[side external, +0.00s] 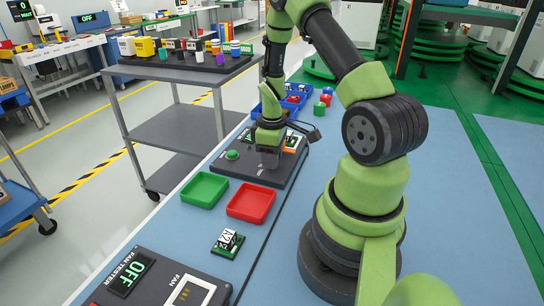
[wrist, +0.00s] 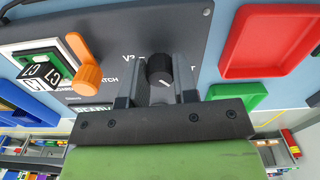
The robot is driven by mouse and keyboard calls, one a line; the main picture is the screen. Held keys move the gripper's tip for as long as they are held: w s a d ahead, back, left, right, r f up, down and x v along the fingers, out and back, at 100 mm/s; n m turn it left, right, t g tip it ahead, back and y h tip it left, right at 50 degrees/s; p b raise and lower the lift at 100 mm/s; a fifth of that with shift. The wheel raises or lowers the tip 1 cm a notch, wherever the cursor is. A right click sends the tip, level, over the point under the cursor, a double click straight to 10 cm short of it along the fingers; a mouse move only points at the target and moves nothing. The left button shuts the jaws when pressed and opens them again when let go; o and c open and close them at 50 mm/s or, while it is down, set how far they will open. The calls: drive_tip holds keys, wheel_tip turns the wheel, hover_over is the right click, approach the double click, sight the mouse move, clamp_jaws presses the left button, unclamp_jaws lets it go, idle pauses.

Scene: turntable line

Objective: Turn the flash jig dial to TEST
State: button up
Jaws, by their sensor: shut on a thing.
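The flash jig (side external: 243,174) is a dark grey panel on the blue bench, and it fills the middle of the wrist view (wrist: 215,20). Its dial (wrist: 160,68) is a round black knob with a short white mark on its near side. My gripper (wrist: 154,72) is shut on the dial, with one finger on each side of it. The panel lettering around the dial is partly hidden, so I cannot tell which setting it points to. In the side view my gripper (side external: 268,155) is low over the jig and hides the dial.
An orange lever (wrist: 86,68) stands left of my fingers in the wrist view, beside a labelled board (wrist: 38,72). A green button (side external: 232,155) is on the jig. A green tray (side external: 205,188), a red tray (side external: 251,203) and a loose board (side external: 228,243) lie nearer the camera.

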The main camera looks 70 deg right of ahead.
drive_tip(key=shift+n, duration=0.4)
drive_tip(key=o, duration=0.9)
wheel_tip(320, 180, up, 10)
drive_tip(key=shift+f, duration=0.25)
drive_tip(key=shift+r, duration=0.25)
